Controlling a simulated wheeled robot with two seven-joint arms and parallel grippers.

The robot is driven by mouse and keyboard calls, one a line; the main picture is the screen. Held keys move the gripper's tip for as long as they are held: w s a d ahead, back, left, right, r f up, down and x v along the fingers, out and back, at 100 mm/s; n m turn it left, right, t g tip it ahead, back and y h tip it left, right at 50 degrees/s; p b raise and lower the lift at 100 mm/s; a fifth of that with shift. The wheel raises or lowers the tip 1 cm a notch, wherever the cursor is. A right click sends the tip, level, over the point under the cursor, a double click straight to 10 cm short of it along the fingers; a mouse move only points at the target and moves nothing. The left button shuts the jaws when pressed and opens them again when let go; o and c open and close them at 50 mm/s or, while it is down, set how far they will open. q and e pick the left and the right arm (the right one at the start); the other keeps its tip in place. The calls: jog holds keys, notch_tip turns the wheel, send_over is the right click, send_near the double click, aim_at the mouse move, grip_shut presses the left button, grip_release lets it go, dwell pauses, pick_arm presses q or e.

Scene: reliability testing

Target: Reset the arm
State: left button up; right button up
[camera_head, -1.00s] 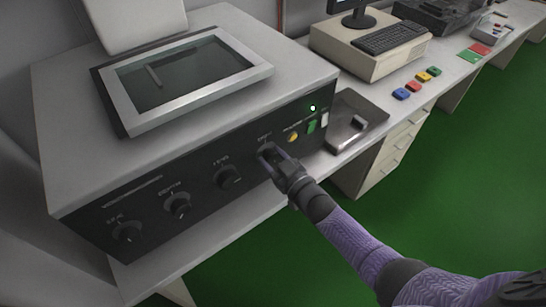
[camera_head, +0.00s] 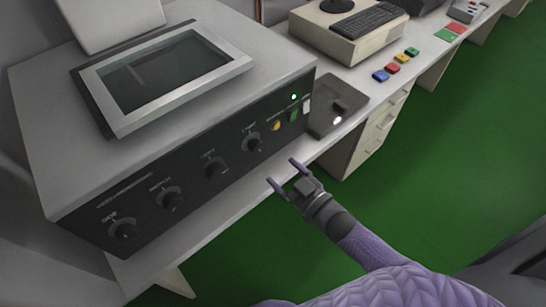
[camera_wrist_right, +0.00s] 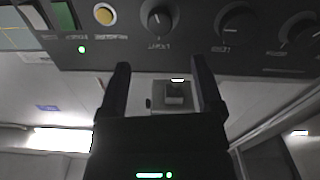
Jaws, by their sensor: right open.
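My right gripper (camera_head: 283,174) is open and empty in the head view. It is in front of the grey machine (camera_head: 290,55) and apart from its dark front panel (camera_head: 190,180). The rightmost knob (camera_head: 251,142) on the panel is uncovered. In the right wrist view, the two fingers of the right gripper (camera_wrist_right: 160,78) stand apart, with the panel and its knob (camera_wrist_right: 158,18) beyond them. My left gripper is not in view.
A yellow button (camera_head: 276,126), a green switch (camera_head: 294,115) and a lit green lamp (camera_head: 294,97) are on the panel. Coloured buttons (camera_head: 393,68) and a keyboard (camera_head: 367,20) are farther back. Green floor (camera_head: 440,170) is clear.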

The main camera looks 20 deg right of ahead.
dwell(0.4)
jog(key=s+d+f+m+g+h, duration=0.1)
jog(key=s+f+g+h, duration=0.2)
jog(key=f, duration=0.4)
jog(key=s+d+f+m+g+h, duration=0.1)
jog(key=s+f+g, duration=0.1)
jog(key=s+f, duration=0.4)
jog(key=s+f+g+h+b, duration=0.1)
jog(key=s+f+g, duration=0.4)
jog(key=s, duration=0.7)
jog(key=s+f+m+g+h, duration=0.1)
jog(key=s+f+g, duration=0.5)
jog(key=s+f, duration=0.3)
jog(key=s, duration=0.4)
jog(key=shift+s+a+b, duration=0.15)
jog(key=shift+s+b, duration=0.15)
jog(key=shift+b, duration=0.1)
